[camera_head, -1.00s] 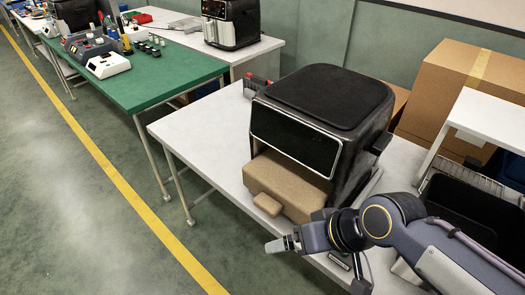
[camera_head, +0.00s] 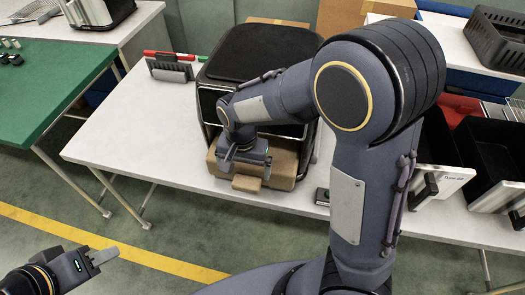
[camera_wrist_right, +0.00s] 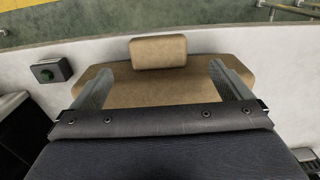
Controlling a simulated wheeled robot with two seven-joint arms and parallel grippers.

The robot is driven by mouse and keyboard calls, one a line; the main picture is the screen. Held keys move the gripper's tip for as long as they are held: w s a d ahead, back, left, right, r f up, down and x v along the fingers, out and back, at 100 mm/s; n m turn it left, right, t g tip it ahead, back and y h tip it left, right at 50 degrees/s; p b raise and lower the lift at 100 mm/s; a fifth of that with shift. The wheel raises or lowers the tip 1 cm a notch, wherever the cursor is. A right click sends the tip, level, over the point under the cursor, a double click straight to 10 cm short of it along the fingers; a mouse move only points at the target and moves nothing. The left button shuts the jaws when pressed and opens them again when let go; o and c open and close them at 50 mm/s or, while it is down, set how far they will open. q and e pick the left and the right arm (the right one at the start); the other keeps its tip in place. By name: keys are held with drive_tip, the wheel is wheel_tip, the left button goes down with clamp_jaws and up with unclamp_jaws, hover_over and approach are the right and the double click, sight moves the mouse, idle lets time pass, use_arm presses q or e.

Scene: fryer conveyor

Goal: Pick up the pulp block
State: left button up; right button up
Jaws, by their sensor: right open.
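The tan pulp block (camera_head: 281,166) is at the front of the black air fryer (camera_head: 262,62), with a small tab (camera_head: 247,183) sticking out at its front. My right gripper (camera_head: 243,160) is over the block, pointing down. In the right wrist view its two fingers (camera_wrist_right: 160,82) are wide apart, with the block (camera_wrist_right: 150,92) showing between and under them and the tab (camera_wrist_right: 158,52) beyond. Whether the fingers touch the block is unclear. The gripper body hides the near part. My left gripper (camera_head: 105,256) is at the bottom left, away from the table; its jaw gap does not show.
The white table (camera_head: 130,140) is clear left of the fryer, except for a small rack (camera_head: 168,67) with red and green items. A small box with a green button (camera_wrist_right: 50,70) is beside the block. Black fryer baskets (camera_head: 445,150) stand at the right.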

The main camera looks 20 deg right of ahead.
sight(246, 181)
wheel_tip(246, 181, down, 8)
drive_tip(key=shift+d+r, duration=0.1)
drive_tip(key=shift+d, duration=0.05)
idle(0.3)
drive_tip(key=shift+c, duration=0.5)
drive_tip(key=c, duration=1.5)
